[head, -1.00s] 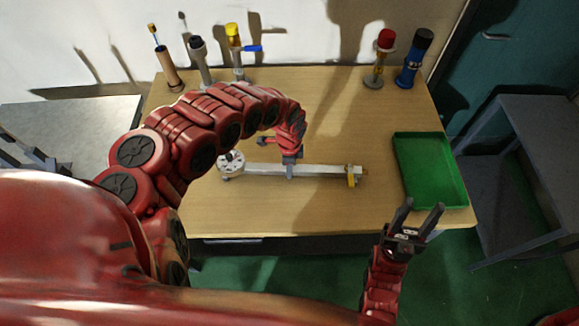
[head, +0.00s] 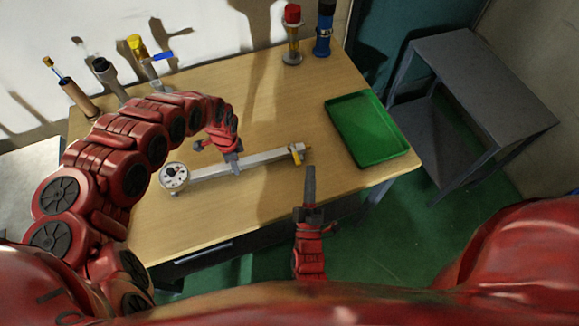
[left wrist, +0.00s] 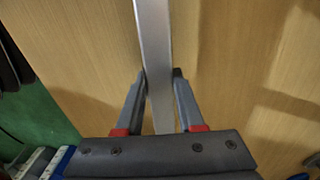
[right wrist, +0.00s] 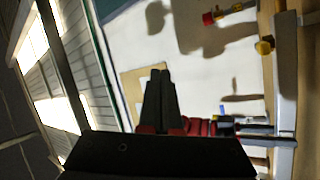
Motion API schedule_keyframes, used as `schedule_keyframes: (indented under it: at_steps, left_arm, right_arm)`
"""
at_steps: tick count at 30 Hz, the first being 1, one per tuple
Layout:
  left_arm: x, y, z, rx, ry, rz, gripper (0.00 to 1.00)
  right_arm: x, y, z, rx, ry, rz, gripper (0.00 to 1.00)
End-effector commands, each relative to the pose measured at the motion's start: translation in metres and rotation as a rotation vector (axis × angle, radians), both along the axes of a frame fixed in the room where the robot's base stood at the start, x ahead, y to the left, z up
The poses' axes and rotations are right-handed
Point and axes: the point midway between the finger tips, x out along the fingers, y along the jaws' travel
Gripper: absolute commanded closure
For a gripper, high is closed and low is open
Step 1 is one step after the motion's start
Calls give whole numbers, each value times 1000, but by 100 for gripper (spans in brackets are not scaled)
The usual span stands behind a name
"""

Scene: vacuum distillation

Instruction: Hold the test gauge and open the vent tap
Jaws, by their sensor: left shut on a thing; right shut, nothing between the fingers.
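The test gauge lies on the wooden table, with a white round dial (head: 174,177) at its left end and a long silver bar (head: 265,158) running right. The yellow vent tap (head: 297,154) is at the bar's right end. My left gripper (head: 236,165) is shut on the bar, between dial and tap. In the left wrist view the bar (left wrist: 153,50) passes between the fingers (left wrist: 160,75).
A green tray (head: 367,130) lies at the table's right. A red-topped item (head: 292,35) and a blue, black-topped cylinder (head: 324,28) stand at the back. Several tools in holders stand at the back left. A grey side table (head: 480,85) stands to the right.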

Motion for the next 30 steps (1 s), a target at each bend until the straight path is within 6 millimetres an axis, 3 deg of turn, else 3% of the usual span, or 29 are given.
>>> schedule_keyframes:
  at_steps: [3,9,14,23,30]
  left_arm:
    - [0,0,0,0,-1,0,100]
    - [0,0,0,0,0,0,100]
    - [0,0,0,0,0,1,100]
    - [0,0,0,0,0,1,100]
    - [0,0,0,0,0,1,100]
  right_arm:
    - [-4,32,-48,-174,207,-42,100]
    - [-18,75,-97,-403,412,-31,100]
    - [-22,87,-109,-471,462,-19,100]
    - [-22,88,-110,-477,464,-19,100]
    - [-1,87,-108,-477,458,-21,100]
